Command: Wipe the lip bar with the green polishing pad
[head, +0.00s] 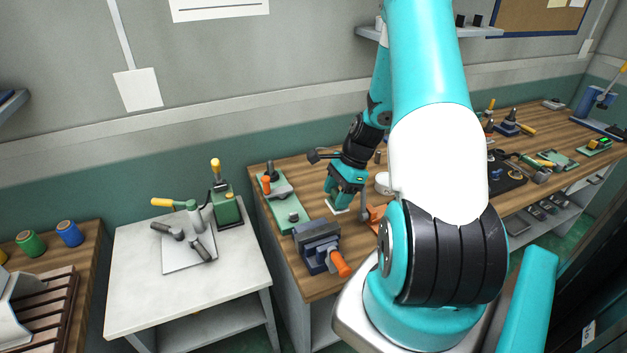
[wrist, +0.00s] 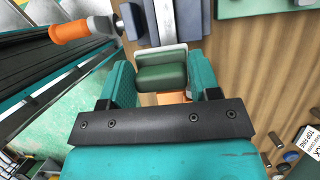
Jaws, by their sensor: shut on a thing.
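My gripper (wrist: 163,84) is shut on the green polishing pad (wrist: 161,76), a dark green block with a pale grey edge, held between the two teal fingers. In the head view my gripper (head: 342,199) is low over the wooden bench, behind the blue-grey vise (head: 318,240). A pale edge shows under the fingers there. In the wrist view the vise (wrist: 193,22) is just beyond the pad, with a pale metal bar (wrist: 165,20) between its jaws. That bar may be the lip bar; I cannot tell for sure. Whether the pad touches it is unclear.
The vise's orange handle (wrist: 72,28) sticks out towards the bench's front. A green base plate with tools (head: 287,208) lies left of my gripper, and an orange part (head: 373,216) is close on its right. A white side table (head: 130,290) stands to the left.

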